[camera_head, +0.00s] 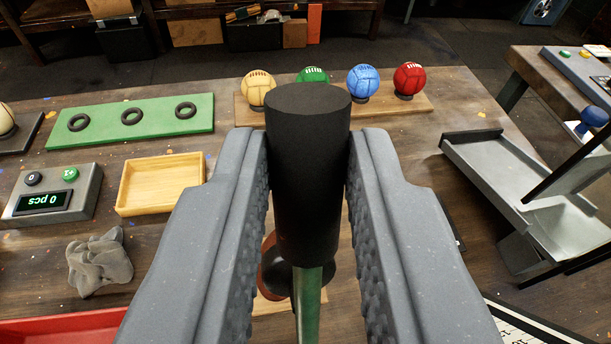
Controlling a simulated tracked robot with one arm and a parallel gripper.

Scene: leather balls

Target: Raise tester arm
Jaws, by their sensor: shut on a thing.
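My gripper (308,215) is in the middle of the view, its two grey ridged fingers closed on both sides of a black cylindrical grip (308,130). The grip stands about upright on a green rod (308,305), and looks like the handle of the tester arm. Below the grip, a dark and reddish-brown rounded thing (270,268) shows partly behind the rod and left finger. The rest of the tester is hidden by the grip and fingers.
A wooden rack (400,106) at the back holds yellow, green, blue and red balls. A green board (100,128) with black rings, a counter box (52,192), an empty wooden tray (160,185) and a grey cloth (98,262) lie left. A metal chute (500,180) stands right.

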